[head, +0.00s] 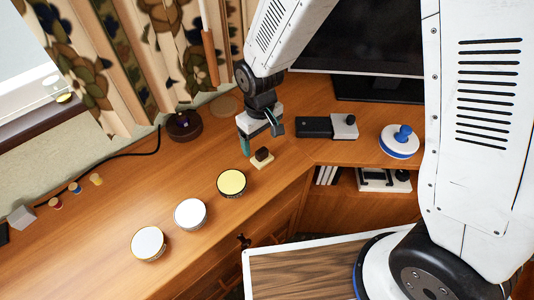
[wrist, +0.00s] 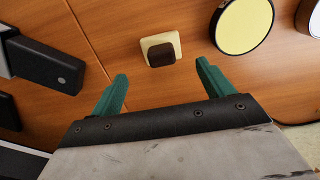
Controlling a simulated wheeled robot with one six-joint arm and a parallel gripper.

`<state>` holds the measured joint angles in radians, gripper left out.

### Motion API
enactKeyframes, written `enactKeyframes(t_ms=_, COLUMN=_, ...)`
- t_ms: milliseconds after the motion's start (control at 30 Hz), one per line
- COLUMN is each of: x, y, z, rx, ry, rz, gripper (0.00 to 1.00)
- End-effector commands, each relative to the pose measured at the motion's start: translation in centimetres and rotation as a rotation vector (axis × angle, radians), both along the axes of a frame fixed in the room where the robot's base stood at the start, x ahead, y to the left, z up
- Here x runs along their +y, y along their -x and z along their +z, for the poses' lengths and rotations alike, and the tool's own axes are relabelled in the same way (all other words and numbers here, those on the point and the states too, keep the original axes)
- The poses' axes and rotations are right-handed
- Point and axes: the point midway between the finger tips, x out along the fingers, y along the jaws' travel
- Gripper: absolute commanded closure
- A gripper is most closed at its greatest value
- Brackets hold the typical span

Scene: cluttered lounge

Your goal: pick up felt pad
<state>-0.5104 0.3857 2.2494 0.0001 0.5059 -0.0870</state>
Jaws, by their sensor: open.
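The likely felt pad is a small cream square (head: 258,165) on the wooden desk, with a dark brown block (head: 263,154) on top of it. In the wrist view the cream square (wrist: 147,42) lies just beyond the fingertips, roughly centred between them, and the brown block (wrist: 161,55) covers part of it. My gripper (head: 261,139) is above the desk, close to the pad. Its green fingers (wrist: 162,72) are open, with nothing between them. Whether the cream square and brown block are one piece, I cannot tell.
A yellow-topped round tin (head: 231,182) and two white-topped ones (head: 190,213) (head: 148,243) stand left of the pad. A black box (head: 314,127) and a blue-knobbed disc (head: 399,141) are to the right. A dark round object (head: 184,125) sits by the curtain.

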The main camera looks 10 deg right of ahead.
Motion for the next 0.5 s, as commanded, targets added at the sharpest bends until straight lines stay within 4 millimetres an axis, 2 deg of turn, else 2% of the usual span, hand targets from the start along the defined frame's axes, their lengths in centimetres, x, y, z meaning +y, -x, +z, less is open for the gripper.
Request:
enactKeyframes(t_ms=300, x=-0.1, y=0.9, z=-4.4, rx=0.002, ry=0.002, rz=0.004, gripper=0.2)
enactKeyframes(t_ms=500, x=-0.1, y=0.8, z=-5.4, rx=0.0, ry=0.0, rz=0.002, gripper=0.2)
